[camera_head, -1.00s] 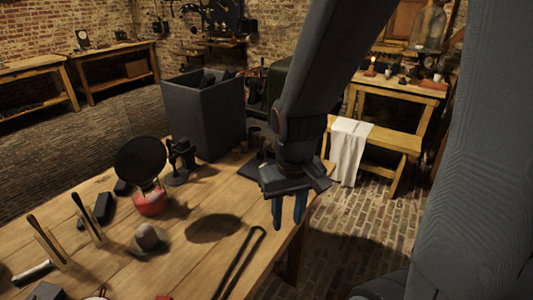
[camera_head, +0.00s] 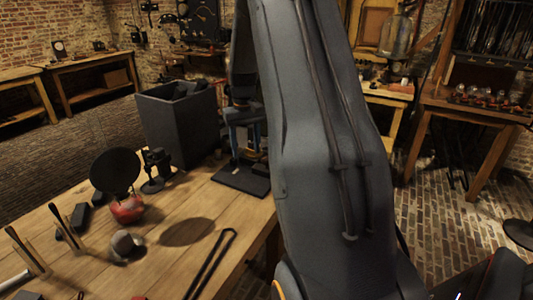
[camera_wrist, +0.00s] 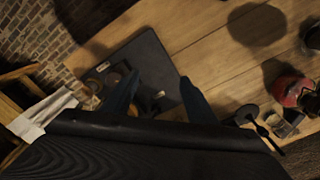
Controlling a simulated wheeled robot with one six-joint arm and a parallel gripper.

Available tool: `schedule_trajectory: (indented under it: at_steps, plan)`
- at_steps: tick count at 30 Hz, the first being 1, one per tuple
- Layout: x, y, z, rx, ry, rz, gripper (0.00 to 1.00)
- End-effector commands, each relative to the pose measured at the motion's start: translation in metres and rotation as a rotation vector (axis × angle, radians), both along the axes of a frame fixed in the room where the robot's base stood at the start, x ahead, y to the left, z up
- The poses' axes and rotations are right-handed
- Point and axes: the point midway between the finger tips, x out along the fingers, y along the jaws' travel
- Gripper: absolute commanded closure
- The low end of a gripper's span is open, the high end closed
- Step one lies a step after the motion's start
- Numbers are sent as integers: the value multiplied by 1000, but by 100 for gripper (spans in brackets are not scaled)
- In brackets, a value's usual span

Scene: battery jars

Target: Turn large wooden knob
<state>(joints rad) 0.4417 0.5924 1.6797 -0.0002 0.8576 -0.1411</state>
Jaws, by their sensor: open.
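I cannot clearly make out the large wooden knob in either view. A dark flat base plate (camera_head: 240,181) lies at the table's far right corner, with a partly hidden device standing on it. I see nothing held.
The wooden table (camera_head: 95,226) also bears a red-based object with a black disc (camera_head: 116,171), a small black device (camera_head: 155,168), a grey rounded piece (camera_head: 126,244) and a long black looped rod (camera_head: 211,262).

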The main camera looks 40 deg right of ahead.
Motion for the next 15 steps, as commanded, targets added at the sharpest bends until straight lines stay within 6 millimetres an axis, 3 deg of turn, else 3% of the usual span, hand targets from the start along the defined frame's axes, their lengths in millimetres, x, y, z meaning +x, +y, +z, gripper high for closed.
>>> schedule_trajectory:
  at_steps: [1,3,6,10,15]
  plan:
    - [6,-29,-1,1,3,-27,48]
    - [11,-59,-2,4,6,-52,48]
    - [15,-88,-3,5,10,-75,48]
    - [16,-105,-6,7,12,-89,48]
    - [15,-106,-23,8,14,-90,48]
